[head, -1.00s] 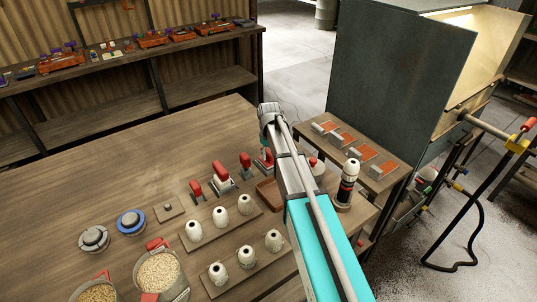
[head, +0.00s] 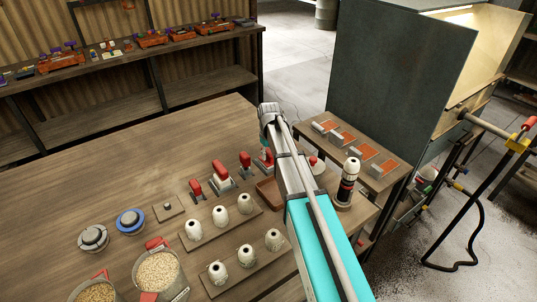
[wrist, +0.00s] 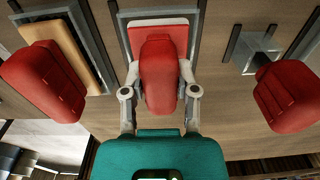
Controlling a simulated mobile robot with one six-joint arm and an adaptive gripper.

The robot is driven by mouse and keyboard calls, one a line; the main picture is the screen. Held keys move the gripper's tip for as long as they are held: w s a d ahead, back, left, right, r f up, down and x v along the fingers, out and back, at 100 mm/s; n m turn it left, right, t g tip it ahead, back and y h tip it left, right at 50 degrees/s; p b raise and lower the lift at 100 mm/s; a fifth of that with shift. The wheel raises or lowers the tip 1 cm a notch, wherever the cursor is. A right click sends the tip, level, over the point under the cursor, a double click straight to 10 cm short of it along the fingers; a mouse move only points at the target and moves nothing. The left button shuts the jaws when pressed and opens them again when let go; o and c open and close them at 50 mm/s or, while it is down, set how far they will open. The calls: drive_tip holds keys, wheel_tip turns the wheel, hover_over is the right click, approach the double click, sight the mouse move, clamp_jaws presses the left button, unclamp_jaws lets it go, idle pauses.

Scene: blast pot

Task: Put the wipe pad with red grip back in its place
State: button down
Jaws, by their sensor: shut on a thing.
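My gripper (wrist: 160,100) is shut on the red grip (wrist: 160,70) of the wipe pad, with one finger on each side, in the wrist view. The pad (wrist: 178,33), flat and reddish with a pale edge, lies within the outline of a grey frame (wrist: 194,42). I cannot tell whether it is seated or slightly above it. In the head view a red grip (head: 265,158) shows beside the end of my arm; my fingers are mostly hidden there.
In the wrist view a red-gripped tool with a tan pad (wrist: 68,45) sits left, and another red grip (wrist: 285,97) right. In the head view white nozzles (head: 220,217) stand in racks, near a brown tray (head: 267,191) and black-and-white bottle (head: 348,183). The table's far left is clear.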

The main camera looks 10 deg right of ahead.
drive_tip(key=shift+f+b, duration=0.3)
drive_tip(key=shift+c, duration=1.5)
unclamp_jaws()
drive_tip(key=shift+r, duration=0.2)
